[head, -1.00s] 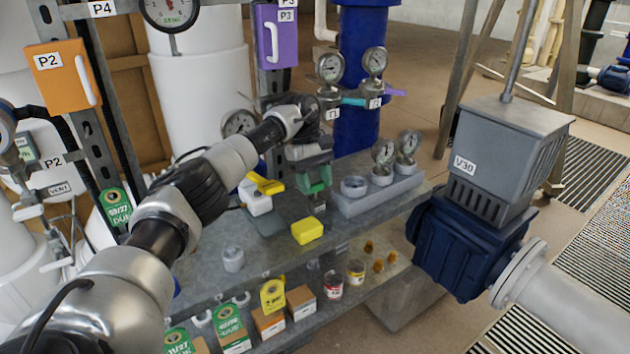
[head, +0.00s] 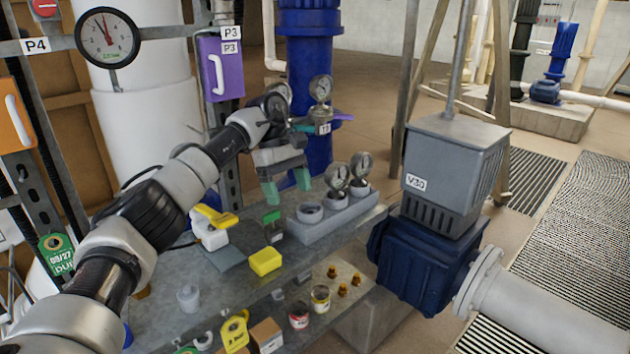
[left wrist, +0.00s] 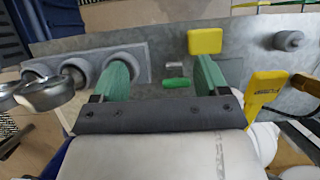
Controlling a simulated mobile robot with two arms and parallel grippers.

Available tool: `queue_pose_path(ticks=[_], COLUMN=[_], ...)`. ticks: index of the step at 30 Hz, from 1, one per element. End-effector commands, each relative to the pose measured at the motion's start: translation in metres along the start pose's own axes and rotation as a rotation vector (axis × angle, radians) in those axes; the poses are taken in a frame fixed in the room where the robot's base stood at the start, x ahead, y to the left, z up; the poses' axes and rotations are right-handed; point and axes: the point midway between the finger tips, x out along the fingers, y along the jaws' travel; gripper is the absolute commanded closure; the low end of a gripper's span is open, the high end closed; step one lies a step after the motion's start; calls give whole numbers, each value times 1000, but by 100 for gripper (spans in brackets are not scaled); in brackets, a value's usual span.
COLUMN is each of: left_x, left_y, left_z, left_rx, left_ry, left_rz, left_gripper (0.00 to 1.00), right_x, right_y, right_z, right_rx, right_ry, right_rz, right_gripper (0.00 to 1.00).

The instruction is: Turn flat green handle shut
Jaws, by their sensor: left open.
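A small flat green handle (head: 271,215) sits on a little grey fitting on the bench, left of the grey gauge block. In the left wrist view the green handle (left wrist: 176,84) lies between my fingers, below them and apart. A teal handle (head: 302,128) also shows at the gauge behind my gripper, partly hidden. My left gripper (head: 287,187) is open and empty, its green fingers pointing down above the bench; the fingers (left wrist: 162,68) also show spread in the left wrist view. My right gripper is not in view.
A grey block (head: 335,222) with gauges stands right of the green handle. A yellow block (head: 265,262) and a yellow-handled white valve (head: 211,226) are close by. The grey bench (head: 225,290) has a lower shelf. A blue machine (head: 425,255) stands at right.

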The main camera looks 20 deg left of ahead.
Motion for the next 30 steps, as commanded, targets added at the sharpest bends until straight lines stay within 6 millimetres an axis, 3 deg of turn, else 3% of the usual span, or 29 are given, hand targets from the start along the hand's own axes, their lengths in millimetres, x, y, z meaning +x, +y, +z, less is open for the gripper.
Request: queue_pose_path(ticks=[6,12,30], left_x=[-8,-13,-14], left_y=[18,26,28], left_z=[45,67,72], left_rx=[4,2,-1], left_ry=[0,0,0], left_rz=[1,0,0], left_gripper=[26,26,26], right_x=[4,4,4], right_y=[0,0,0], right_z=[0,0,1], right_rx=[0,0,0], right_ry=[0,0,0], right_rz=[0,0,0], right_gripper=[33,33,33])
